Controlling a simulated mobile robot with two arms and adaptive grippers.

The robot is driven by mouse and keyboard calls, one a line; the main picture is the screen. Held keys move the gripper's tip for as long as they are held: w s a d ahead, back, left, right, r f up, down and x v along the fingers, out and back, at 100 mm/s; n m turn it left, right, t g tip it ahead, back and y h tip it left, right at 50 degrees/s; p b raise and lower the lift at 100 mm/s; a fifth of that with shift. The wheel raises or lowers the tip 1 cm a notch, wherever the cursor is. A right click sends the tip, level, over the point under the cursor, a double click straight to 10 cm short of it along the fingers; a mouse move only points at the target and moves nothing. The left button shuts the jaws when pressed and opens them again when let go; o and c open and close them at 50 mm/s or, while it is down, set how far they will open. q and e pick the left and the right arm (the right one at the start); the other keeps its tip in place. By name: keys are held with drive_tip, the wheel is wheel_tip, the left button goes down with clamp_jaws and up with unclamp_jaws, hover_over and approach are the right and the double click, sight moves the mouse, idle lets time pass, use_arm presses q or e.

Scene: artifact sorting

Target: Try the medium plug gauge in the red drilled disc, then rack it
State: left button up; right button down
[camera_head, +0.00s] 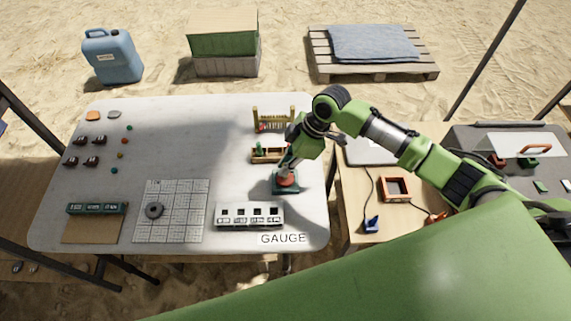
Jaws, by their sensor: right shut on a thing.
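The red drilled disc (287,181) sits on a dark green base (284,189) near the right edge of the white table. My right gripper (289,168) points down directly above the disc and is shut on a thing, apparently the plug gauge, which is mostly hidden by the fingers. I cannot tell whether the gauge is inside the hole. A small wooden rack (268,159) with a green-topped piece and reddish pieces stands just behind and left of the disc. My left gripper is not in view.
A white block with square dark slots (249,216) and a GAUGE label (283,239) lie in front of the disc. A bead frame (272,115) stands behind the rack. The table's middle is clear.

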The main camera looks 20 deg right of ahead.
drive_tip(key=shift+p, duration=0.5)
idle(0.8)
drive_tip(key=shift+f, duration=0.2)
idle(1.4)
drive_tip(key=shift+r, duration=0.15)
drive_tip(key=shift+r+p, duration=2.4)
drive_tip(key=shift+p, duration=0.15)
